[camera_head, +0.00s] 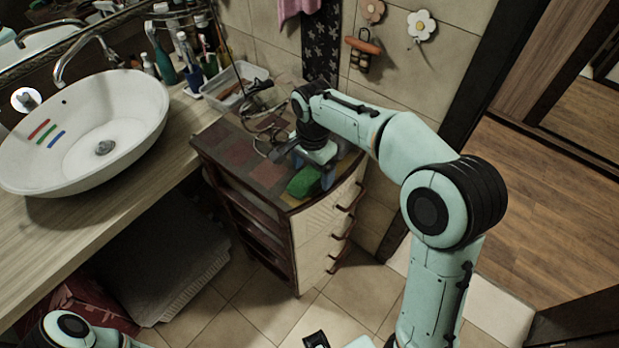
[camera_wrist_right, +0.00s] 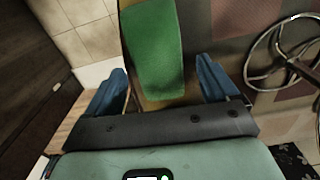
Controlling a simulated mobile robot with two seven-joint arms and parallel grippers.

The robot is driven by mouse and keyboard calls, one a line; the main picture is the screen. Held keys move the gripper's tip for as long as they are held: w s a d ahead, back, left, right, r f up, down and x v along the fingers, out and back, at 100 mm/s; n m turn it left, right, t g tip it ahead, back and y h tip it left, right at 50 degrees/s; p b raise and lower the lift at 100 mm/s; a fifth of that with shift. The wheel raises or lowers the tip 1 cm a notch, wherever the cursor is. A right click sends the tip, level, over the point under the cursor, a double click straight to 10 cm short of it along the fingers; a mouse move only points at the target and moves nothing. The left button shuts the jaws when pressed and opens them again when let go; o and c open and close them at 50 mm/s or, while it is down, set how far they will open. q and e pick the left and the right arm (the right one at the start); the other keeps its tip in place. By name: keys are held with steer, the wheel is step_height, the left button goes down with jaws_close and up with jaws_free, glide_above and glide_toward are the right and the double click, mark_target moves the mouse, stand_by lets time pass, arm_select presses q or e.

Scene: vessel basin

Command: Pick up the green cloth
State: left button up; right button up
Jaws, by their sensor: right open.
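The green cloth (camera_head: 304,182) lies on top of a small drawer cabinet (camera_head: 236,154), near its front right edge. In the right wrist view the cloth (camera_wrist_right: 153,52) is a long green shape beyond and between the fingers. My right gripper (camera_head: 326,178) is over the cabinet top beside the cloth, pointing down. Its two blue fingers (camera_wrist_right: 166,88) are spread apart with nothing held between them. My left arm shows only in part at the bottom left of the head view, and its gripper is not clearly seen.
A dark wire object (camera_head: 262,122) lies on the cabinet behind the cloth; a wire ring shows at right in the wrist view. A white basin (camera_head: 95,130) and a plastic tray (camera_head: 236,86) stand on the wooden counter at left. Tiled floor is clear in front.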

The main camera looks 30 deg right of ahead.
mark_target(313, 172)
steer(key=shift+f, duration=0.45)
steer(key=c, duration=1.2)
steer(key=shift+r, duration=0.15)
arm_select(q)
steer(key=w+r+p, duration=0.3)
steer(key=r+p, duration=0.1)
steer(key=r, duration=0.1)
steer(key=shift+w+r, duration=0.2)
steer(key=shift+w, duration=0.1)
arm_select(e)
step_height(313, 172, up, 20)
steer(key=o, duration=0.4)
steer(key=shift+c, duration=1.2)
